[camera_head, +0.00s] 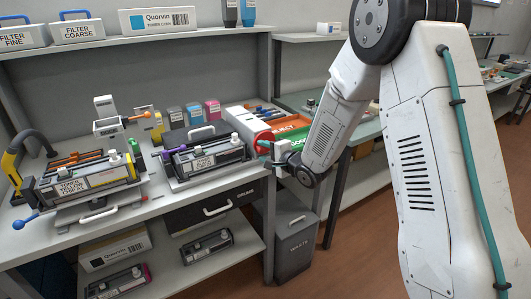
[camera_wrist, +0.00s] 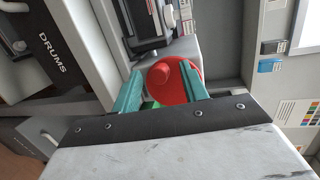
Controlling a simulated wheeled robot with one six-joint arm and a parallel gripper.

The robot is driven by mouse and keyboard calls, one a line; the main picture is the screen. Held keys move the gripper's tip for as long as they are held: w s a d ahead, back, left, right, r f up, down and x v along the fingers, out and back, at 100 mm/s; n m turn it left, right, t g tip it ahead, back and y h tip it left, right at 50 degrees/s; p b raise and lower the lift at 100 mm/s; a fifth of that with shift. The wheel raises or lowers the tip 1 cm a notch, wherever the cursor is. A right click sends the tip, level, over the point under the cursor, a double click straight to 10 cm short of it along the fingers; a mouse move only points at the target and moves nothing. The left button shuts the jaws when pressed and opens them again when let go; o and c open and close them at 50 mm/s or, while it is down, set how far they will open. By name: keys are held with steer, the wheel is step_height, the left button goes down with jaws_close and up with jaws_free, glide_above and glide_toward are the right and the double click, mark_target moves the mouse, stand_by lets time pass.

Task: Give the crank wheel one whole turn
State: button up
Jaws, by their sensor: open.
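The red crank wheel (camera_wrist: 188,92) faces the wrist camera, with a round red knob (camera_wrist: 159,74) standing out left of its middle. In the head view the wheel (camera_head: 261,137) sits on the front of a pale box at the bench's right end, partly behind my gripper. My gripper (camera_wrist: 163,78) is open, its teal fingers spread on either side of the knob and overlapping the wheel's edges in the picture. I cannot tell whether either finger touches. In the head view my gripper (camera_head: 266,148) is close in front of the wheel.
A red REJECT bin (camera_head: 290,126) and a green GOOD bin (camera_head: 297,142) lie right behind my gripper. A black cartridge rig (camera_head: 205,160) stands left of the wheel. The DRUMS drawer (camera_head: 214,208) and a grey WASTE bin (camera_head: 295,240) are below.

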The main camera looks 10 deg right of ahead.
steer(key=v, duration=0.7)
steer(key=shift+s+d, duration=0.2)
steer(key=shift+s, duration=0.15)
